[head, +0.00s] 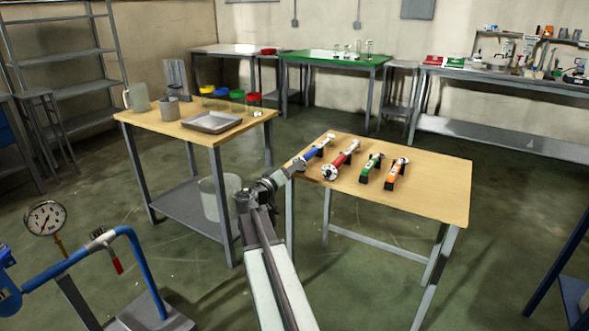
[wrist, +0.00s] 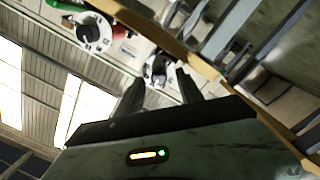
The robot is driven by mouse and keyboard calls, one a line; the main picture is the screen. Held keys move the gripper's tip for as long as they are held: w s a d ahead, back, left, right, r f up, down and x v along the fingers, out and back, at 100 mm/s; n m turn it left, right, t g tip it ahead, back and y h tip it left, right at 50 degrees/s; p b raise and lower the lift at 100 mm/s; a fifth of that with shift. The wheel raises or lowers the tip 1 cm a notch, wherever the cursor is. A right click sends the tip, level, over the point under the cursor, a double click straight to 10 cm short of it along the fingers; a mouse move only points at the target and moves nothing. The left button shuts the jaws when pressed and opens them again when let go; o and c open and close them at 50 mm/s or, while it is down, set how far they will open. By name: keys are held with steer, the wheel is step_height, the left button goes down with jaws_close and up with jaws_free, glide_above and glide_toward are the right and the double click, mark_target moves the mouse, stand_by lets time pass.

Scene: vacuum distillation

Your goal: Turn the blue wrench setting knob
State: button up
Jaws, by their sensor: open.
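The blue wrench (head: 316,149) lies at the left end of the near wooden table, with its pale round setting knob (head: 299,163) at the end toward me. My gripper (head: 280,177) is at that end, close to the knob. In the wrist view, my gripper (wrist: 160,80) is open, and a pale round knob (wrist: 158,67), seemingly the blue wrench's, shows between and just beyond the fingertips. I cannot tell whether the fingers touch it. The blue handle is not clear in the wrist view.
A red wrench (head: 341,160) lies right beside the blue one, its round knob (wrist: 92,33) close by in the wrist view. Green (head: 371,168) and orange (head: 397,174) wrenches lie farther right. The table's right part is clear. Another table with a tray (head: 212,122) stands left.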

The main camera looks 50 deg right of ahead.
steer(key=shift+w+d, duration=0.1)
steer(key=shift+d, duration=0.35)
jaws_close()
steer(key=shift+d, duration=0.1)
steer(key=n, duration=0.8)
steer(key=shift+f+n+b, duration=0.1)
steer(key=shift+n+b, duration=0.2)
steer(key=shift+b, duration=0.1)
